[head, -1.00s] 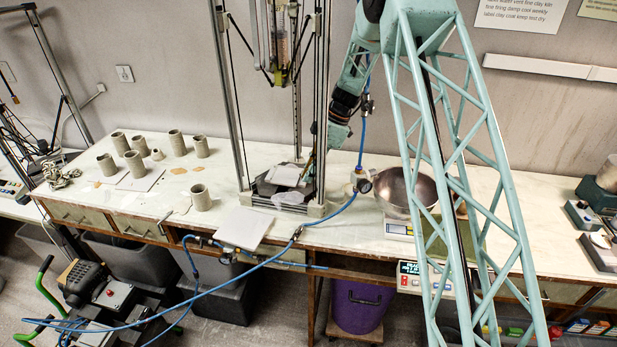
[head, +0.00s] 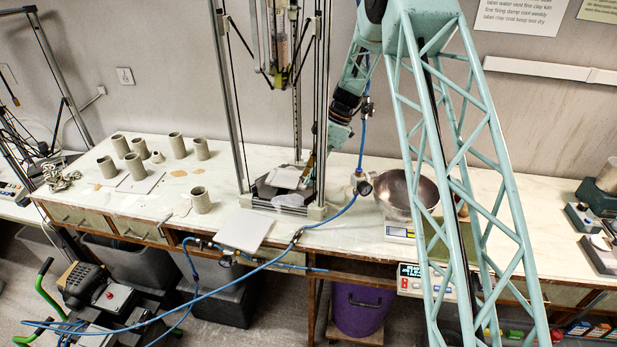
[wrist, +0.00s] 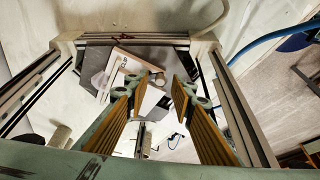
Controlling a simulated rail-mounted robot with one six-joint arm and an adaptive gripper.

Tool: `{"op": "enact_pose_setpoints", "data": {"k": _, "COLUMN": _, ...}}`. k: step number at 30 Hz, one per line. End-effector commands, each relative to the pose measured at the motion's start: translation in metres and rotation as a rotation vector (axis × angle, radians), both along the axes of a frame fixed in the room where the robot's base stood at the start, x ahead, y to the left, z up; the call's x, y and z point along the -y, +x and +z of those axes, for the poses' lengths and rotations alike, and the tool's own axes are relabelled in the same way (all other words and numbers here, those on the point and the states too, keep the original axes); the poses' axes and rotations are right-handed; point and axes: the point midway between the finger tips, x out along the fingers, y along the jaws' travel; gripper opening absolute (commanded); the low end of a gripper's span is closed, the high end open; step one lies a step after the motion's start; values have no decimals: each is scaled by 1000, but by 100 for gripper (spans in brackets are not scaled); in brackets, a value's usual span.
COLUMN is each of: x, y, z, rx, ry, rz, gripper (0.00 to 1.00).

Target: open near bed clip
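The clay printer's bed (head: 287,177) is a pale square plate on a dark base between the tall printer posts. It also shows in the wrist view as a pale board (wrist: 118,70) lying at an angle. My gripper (wrist: 158,88) is open, its two ribbed, tan-padded fingers pointing down over the bed. A small rounded piece (wrist: 157,80) shows in the gap between the fingertips; I cannot tell whether it is the near bed clip. No contact is clear. In the head view my gripper (head: 311,164) is at the bed's right side, partly hidden by a printer post.
Printer posts (head: 321,100) stand close beside my gripper. A blue hose (head: 340,212) runs in front of the printer. A metal bowl (head: 408,190) stands to the right, a loose pale tile (head: 243,230) at the front edge, and several clay cups (head: 200,200) to the left.

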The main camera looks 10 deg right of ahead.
Motion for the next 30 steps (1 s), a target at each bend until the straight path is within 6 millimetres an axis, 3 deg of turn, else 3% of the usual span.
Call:
{"op": "enact_pose_setpoints", "data": {"k": 21, "x": 36, "y": -2, "z": 86, "rx": 3, "ry": -1, "rz": -1, "gripper": 23}}
{"op": "enact_pose_setpoints", "data": {"k": 30, "x": 42, "y": -2, "z": 102, "rx": 1, "ry": -1, "rz": 0, "gripper": 23}}
